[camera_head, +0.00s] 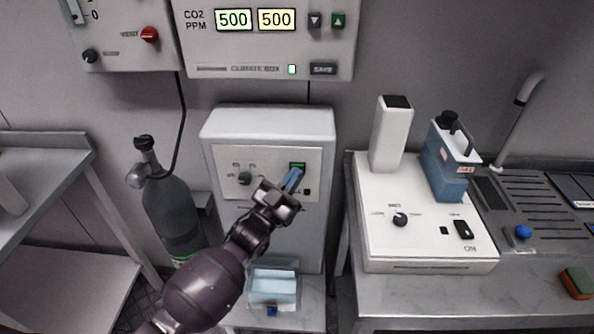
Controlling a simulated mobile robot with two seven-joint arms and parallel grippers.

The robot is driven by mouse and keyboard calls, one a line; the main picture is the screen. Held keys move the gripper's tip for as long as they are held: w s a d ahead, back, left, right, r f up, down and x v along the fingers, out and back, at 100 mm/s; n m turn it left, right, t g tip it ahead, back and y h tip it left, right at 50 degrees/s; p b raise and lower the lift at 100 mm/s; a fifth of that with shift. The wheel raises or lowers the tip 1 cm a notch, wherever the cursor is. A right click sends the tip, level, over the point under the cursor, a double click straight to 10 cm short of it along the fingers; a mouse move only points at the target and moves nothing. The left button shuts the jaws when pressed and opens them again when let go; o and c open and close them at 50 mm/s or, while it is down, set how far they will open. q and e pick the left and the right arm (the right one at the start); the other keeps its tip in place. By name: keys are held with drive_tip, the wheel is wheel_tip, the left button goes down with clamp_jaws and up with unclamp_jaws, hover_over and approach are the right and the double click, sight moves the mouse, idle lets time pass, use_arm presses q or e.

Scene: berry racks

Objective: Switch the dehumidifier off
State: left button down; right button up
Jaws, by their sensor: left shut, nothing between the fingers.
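The dehumidifier appears to be the white-grey cabinet (268,123) in the middle, under the wall-mounted climate box. Its front panel has a dark knob (245,178) and a switch with a green top (297,167). My left gripper (292,180) is shut and empty, with its blue fingertips at or just in front of the lower part of that switch. I cannot tell whether they touch it. The fingers hide part of the switch and panel. My right gripper is not in view.
The climate box (264,48) shows 500 on both displays. A gas bottle (173,215) stands left of the cabinet. On the right bench are a white device (425,250) and a blue container (447,165). A steel table (45,150) is at the left.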

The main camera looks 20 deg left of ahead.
use_arm(q)
drive_tip(key=shift+s+d, duration=0.2)
drive_tip(key=shift+s, duration=0.6)
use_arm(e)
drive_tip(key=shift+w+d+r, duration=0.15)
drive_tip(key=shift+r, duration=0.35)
use_arm(q)
drive_tip(key=s+p, duration=0.1)
drive_tip(key=s, duration=0.1)
drive_tip(key=s+d+p, duration=0.1)
drive_tip(key=s, duration=0.1)
drive_tip(key=shift+s+d, duration=0.2)
drive_tip(key=shift+s, duration=0.2)
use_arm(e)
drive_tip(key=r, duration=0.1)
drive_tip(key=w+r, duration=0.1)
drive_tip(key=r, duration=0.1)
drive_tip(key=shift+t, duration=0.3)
